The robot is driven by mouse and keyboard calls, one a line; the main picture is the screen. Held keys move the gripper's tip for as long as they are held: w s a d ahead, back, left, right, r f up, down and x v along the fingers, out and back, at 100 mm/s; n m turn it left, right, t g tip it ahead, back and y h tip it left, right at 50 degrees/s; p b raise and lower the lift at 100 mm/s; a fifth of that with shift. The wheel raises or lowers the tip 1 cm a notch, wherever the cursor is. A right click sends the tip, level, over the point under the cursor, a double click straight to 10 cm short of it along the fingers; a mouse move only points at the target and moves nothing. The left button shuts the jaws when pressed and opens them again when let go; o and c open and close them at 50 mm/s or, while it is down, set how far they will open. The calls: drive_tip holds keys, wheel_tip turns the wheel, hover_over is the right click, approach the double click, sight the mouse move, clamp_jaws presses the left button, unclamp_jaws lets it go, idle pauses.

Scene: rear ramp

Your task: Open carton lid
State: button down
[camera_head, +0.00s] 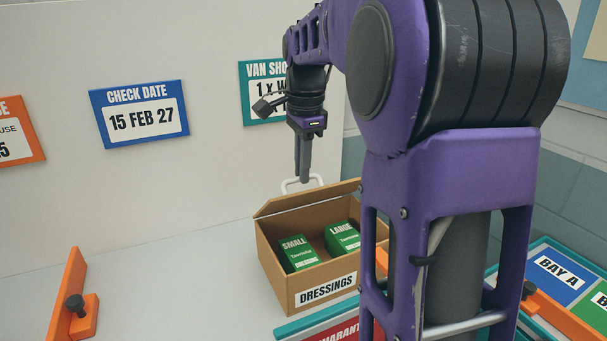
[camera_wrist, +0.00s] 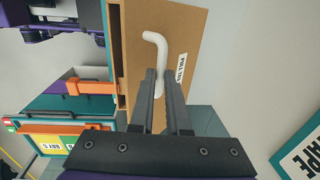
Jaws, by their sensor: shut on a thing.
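The brown carton (camera_head: 281,287), labelled DRESSINGS, stands on the pale surface with its top open. Its lid (camera_head: 330,195) is raised at the back, and a white handle (camera_head: 289,184) sticks up at its edge. The wrist view shows the lid's brown face (camera_wrist: 188,30) with a small printed label and the bent white handle (camera_wrist: 158,50). My gripper (camera_head: 304,180) points down at the handle. In the wrist view, its fingers (camera_wrist: 160,76) are shut on the handle's near end, which they partly hide.
Two green packs, SMALL (camera_head: 298,254) and LARGE (camera_head: 343,238), lie inside the carton. An orange bracket (camera_head: 70,295) stands at left. A red and teal item lies before the carton, partly behind my arm. BAY A (camera_head: 562,274) is at right. Signs hang on the back wall.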

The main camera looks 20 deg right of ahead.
drive_tip(key=w, duration=1.4)
drive_tip(key=shift+a, duration=0.3)
drive_tip(key=shift+f, duration=0.1)
drive_tip(key=c, duration=0.9)
unclamp_jaws()
drive_tip(key=shift+w, duration=0.2)
drive_tip(key=shift+r, duration=0.2)
drive_tip(key=shift+s+r, duration=0.15)
drive_tip(key=shift+r, duration=1.75)
drive_tip(key=shift+s+r, duration=0.15)
drive_tip(key=shift+r, duration=1.7)
